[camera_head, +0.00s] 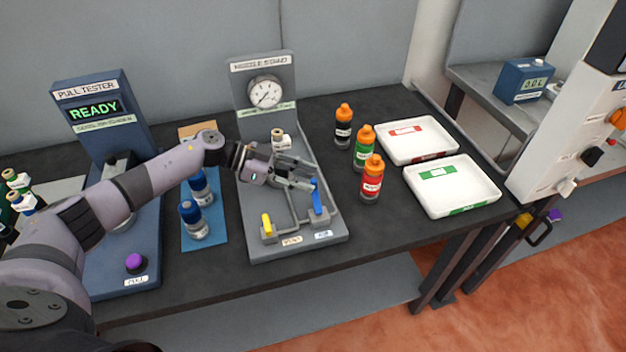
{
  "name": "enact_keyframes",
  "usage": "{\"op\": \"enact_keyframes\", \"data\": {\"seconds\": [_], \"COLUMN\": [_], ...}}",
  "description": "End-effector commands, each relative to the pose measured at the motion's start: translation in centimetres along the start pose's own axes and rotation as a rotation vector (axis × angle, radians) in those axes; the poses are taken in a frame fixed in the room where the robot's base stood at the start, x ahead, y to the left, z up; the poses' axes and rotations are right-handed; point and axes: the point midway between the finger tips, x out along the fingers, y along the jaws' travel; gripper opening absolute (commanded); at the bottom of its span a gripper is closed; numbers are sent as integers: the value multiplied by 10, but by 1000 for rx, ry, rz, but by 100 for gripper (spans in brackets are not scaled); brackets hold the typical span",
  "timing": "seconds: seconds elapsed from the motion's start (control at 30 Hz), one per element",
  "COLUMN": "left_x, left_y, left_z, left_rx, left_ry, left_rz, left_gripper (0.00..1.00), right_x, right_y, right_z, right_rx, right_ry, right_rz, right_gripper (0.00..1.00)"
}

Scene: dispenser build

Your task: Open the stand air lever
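The grey nozzle stand (258,205) sits mid-table with a round gauge (265,91) on its back panel. Two levers rise from its front: a blue lever (318,200) at the right, nearly upright, and a yellow lever (267,224) at the left. A blue-edged label (323,234) lies before the blue lever; its text is too small to read surely. My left gripper (312,178) reaches over the stand, fingers apart, with its tips at the top of the blue lever. I cannot tell whether they touch it. My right gripper is not in view.
Several orange-capped bottles (372,180) stand right of the stand, before two white trays (452,187). Blue-capped bottles (194,222) stand on a blue mat (206,240) at the left, beside the pull tester (96,112). The table's front edge is clear.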

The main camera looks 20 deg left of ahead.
Motion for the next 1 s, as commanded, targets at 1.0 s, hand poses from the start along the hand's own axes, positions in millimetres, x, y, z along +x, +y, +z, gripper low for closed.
{"op": "enact_keyframes", "data": {"seconds": [1.0], "left_x": [-40], "left_y": [17], "left_z": [-20], "left_rx": [706], "left_ry": [-94], "left_rz": [180], "left_gripper": [9], "right_x": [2], "right_y": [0], "right_z": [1], "right_rx": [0], "right_ry": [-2], "right_rz": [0], "right_gripper": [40]}}
